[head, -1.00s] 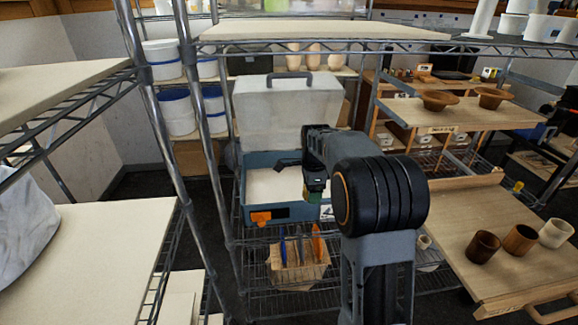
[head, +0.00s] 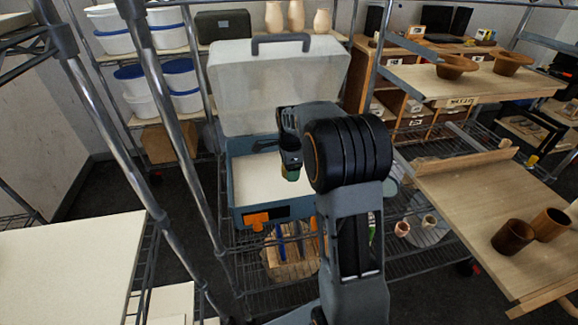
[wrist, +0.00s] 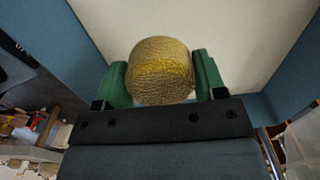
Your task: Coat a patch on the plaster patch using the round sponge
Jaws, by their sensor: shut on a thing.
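The round sponge (wrist: 161,68) is yellow-brown and textured. In the wrist view it sits between the two green fingers of my gripper (wrist: 161,80), which is shut on it. In the head view my gripper (head: 291,172) points down over the pale plaster patch (head: 253,182), which lies inside an open blue box. The pale surface also fills the wrist view behind the sponge (wrist: 240,45). I cannot tell whether the sponge touches the plaster. My arm hides the box's right part.
The blue box (head: 237,217) stands on a wire rack with its pale lid (head: 270,90) raised behind. Its blue walls surround the plaster. A rack post (head: 170,130) rises to the left. A wooden table with brown cups (head: 512,236) stands to the right.

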